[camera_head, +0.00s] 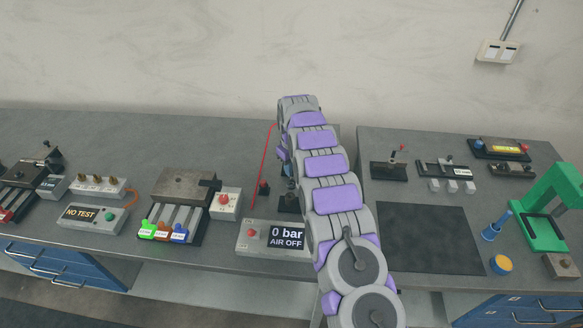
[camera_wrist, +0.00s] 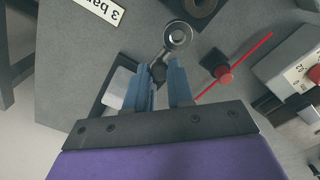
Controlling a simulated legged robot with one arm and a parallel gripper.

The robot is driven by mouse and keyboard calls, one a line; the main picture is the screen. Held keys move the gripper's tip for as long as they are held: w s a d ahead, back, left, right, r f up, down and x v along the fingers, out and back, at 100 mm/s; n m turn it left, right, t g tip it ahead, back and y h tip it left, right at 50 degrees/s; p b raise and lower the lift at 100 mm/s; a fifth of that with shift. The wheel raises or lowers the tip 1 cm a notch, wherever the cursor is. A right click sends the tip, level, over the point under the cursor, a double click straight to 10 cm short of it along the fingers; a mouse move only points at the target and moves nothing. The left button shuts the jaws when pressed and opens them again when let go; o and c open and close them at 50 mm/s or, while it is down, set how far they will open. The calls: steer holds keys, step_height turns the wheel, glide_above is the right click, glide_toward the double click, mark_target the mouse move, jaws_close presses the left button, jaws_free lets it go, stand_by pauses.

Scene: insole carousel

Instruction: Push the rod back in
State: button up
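In the wrist view, a metal rod end with a round eye (camera_wrist: 178,36) sticks out just beyond my gripper (camera_wrist: 163,80). A dark nut-like part of it (camera_wrist: 158,72) shows between the tips of the two blue fingers. The fingers stand apart with a narrow gap, and I see no clear grip on the rod. A pale metal block (camera_wrist: 118,88) lies beside the left finger, partly hidden by it. Whatever the rod runs into is hidden behind the fingers. In the head view my arm covers most of this spot.
A red knob on a black base (camera_wrist: 222,72) and a thin red line (camera_wrist: 250,55) lie right of the fingers. A dark ring-shaped part (camera_wrist: 200,5) is beyond the eye. A "0 bar AIR OFF" box (camera_head: 250,236) stands at the front edge. A dark mat (camera_head: 430,238) lies right.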

steer(key=o, duration=0.4)
steer(key=shift+r, duration=0.1)
step_height(320, 180, up, 17)
steer(key=p, duration=0.6)
steer(key=shift+w, duration=0.15)
stand_by(0.4)
